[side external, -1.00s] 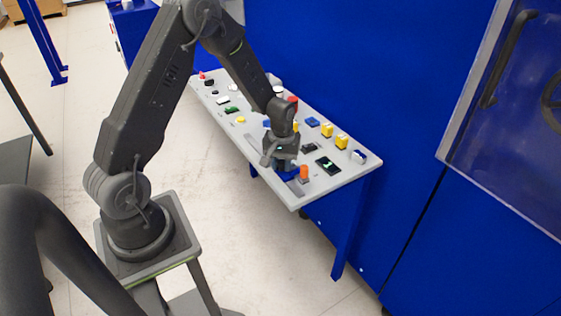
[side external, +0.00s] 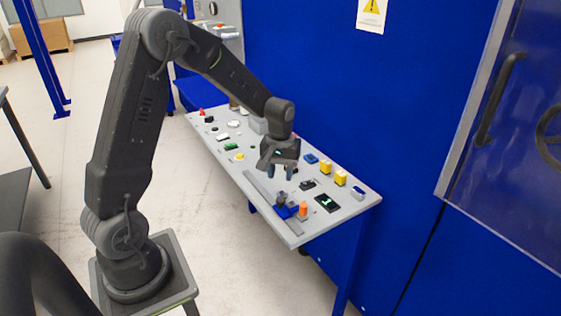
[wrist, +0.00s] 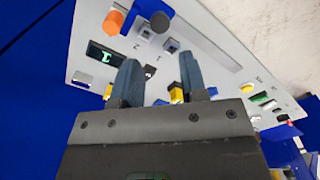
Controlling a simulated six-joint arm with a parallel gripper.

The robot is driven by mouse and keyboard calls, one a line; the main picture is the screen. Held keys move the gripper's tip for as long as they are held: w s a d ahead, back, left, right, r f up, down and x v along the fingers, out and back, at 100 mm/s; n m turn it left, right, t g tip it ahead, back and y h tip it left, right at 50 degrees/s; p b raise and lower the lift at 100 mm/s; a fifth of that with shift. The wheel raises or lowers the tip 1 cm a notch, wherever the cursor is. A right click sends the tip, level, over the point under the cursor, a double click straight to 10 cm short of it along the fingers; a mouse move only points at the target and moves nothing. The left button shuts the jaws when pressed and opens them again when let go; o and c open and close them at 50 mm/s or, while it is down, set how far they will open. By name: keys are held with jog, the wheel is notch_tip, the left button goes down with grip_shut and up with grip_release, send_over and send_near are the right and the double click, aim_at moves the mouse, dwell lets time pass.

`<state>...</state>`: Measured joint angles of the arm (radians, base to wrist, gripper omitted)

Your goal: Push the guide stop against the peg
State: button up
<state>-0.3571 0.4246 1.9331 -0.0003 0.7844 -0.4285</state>
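The guide stop (side external: 283,211) is a blue block with a dark knob, at the near end of the panel. It also shows at the top of the wrist view (wrist: 147,9). The orange peg (side external: 303,209) stands right beside it, and it also shows in the wrist view (wrist: 114,21). I cannot tell whether stop and peg touch. My gripper (side external: 278,175) is above the panel, apart from both and farther along it. In the wrist view its two fingers (wrist: 158,68) are spread with nothing between them.
The grey panel (side external: 330,228) carries several buttons and switches, with yellow blocks (side external: 326,167) along the wall side. A dark display (side external: 326,203) lies near the peg. A long grey strip (side external: 258,188) runs along the panel. A blue wall (side external: 330,80) stands behind.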

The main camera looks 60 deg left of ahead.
jog(key=shift+r, duration=1.8)
jog(key=s+d+r+m+t, duration=0.3)
jog(key=s+d+r+m, duration=0.2)
jog(key=s+d+r, duration=0.5)
jog(key=s+d+r+m+t, duration=0.2)
jog(key=s+d+r+m, duration=0.1)
jog(key=s, duration=0.6)
jog(key=shift+d+r+m+t, duration=0.3)
jog(key=shift+d+m, duration=0.2)
jog(key=shift+d, duration=0.2)
jog(key=shift+c, duration=0.3)
